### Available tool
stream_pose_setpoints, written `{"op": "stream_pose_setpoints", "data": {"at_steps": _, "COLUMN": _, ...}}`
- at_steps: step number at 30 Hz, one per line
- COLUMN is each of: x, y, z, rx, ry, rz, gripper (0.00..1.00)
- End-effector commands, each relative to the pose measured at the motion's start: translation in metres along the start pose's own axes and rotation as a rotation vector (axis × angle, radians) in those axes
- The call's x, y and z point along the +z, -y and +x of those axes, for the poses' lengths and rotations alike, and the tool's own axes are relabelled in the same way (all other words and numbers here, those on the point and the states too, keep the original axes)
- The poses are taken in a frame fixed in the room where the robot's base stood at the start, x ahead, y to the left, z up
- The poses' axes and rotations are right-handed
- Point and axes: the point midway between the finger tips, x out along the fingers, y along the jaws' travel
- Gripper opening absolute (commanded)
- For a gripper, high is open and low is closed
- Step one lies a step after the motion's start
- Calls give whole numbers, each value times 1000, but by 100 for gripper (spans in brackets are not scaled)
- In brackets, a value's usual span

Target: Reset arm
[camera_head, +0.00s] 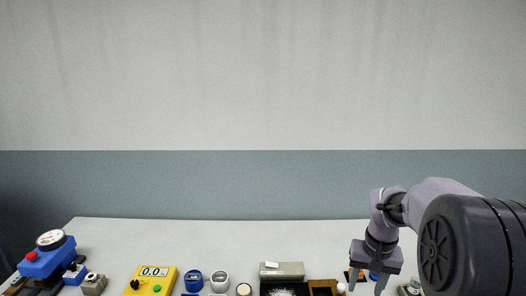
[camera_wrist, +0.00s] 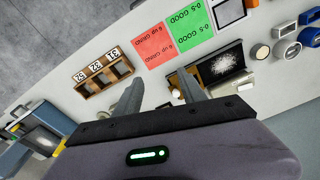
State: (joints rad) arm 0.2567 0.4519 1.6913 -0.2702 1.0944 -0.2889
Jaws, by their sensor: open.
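My gripper (camera_head: 367,288) hangs over the right part of the pale table in the head view, pointing down, its fingertips near the lower picture edge. In the wrist view its two fingers (camera_wrist: 160,88) stand apart with nothing held between them. A small pale round object shows beside the right finger in the wrist view; I cannot tell its height relative to the finger. My arm reaches in from the right in the head view and hides that part of the table.
The head view shows a blue dial device (camera_head: 47,257), a yellow meter (camera_head: 152,281) reading 0.0, cups and a grey box (camera_head: 282,270). The wrist view shows a numbered wooden rack (camera_wrist: 90,84), red (camera_wrist: 167,46) and green (camera_wrist: 190,29) cards, and a dark fibre tray (camera_wrist: 238,50). Bare table lies behind.

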Motion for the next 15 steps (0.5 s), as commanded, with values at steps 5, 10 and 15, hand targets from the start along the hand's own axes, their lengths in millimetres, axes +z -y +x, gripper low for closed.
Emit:
{"op": "stream_pose_setpoints", "data": {"at_steps": 5, "x": 39, "y": 27, "z": -28, "rx": -37, "ry": -77, "rz": 18, "gripper": 48}}
{"op": "stream_pose_setpoints", "data": {"at_steps": 10, "x": 96, "y": 51, "z": -50, "rx": -89, "ry": -160, "rz": 40, "gripper": 48}}
{"op": "stream_pose_setpoints", "data": {"at_steps": 15, "x": 185, "y": 74, "z": -50, "rx": -183, "ry": -271, "rz": 68, "gripper": 48}}
